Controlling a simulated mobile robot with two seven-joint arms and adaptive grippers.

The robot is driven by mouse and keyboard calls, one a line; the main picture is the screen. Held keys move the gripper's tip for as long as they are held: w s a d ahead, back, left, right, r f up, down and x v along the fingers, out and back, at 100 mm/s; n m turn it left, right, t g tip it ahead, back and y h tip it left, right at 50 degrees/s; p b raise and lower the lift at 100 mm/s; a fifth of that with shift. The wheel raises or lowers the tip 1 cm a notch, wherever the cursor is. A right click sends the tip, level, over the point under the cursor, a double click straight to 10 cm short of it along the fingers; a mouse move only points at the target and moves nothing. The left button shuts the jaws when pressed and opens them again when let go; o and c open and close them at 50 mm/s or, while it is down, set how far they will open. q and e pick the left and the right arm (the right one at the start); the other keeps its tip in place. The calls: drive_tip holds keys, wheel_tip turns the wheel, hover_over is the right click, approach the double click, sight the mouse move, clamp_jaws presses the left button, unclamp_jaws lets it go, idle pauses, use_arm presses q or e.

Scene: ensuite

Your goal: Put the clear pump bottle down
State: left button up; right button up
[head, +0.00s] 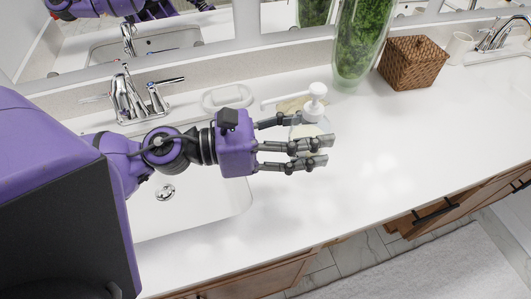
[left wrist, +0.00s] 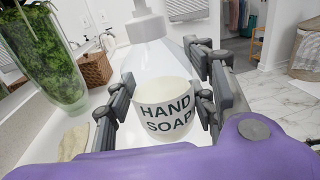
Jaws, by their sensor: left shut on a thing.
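The clear pump bottle (head: 308,130) has a white pump head (head: 314,96) and stands upright within the fingers of my left gripper (head: 311,146) in the head view. In the left wrist view the bottle (left wrist: 165,62) fills the space between the fingers, with its "HAND SOAP" label (left wrist: 166,113) facing the camera. My left gripper is shut on the bottle's body. The fingers hide part of the bottle, and I cannot tell whether its base touches the white counter (head: 370,180). My right gripper is not in view.
A glass vase of greenery (head: 361,45) stands behind the bottle, with a wicker basket (head: 412,62) and white cup (head: 458,48) further right. A soap dish (head: 228,97) and tan item (head: 291,104) lie near. The sink (head: 215,200) is left. The counter's right front is clear.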

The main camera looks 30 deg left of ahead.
use_arm(q)
drive_tip(key=shift+a+f+b, duration=0.1)
drive_tip(key=shift+a+f, duration=1.35)
drive_tip(key=shift+f, duration=0.35)
drive_tip(key=shift+a+f+b, duration=0.1)
drive_tip(key=shift+a+f, duration=1.4)
drive_tip(key=shift+f, duration=0.25)
drive_tip(key=shift+a+f+b, duration=0.1)
drive_tip(key=shift+a+f, duration=1.35)
drive_tip(key=shift+f, duration=0.35)
drive_tip(key=shift+s, duration=0.1)
drive_tip(key=shift+f, duration=0.15)
drive_tip(key=o, duration=1.6)
drive_tip(key=shift+o, duration=0.2)
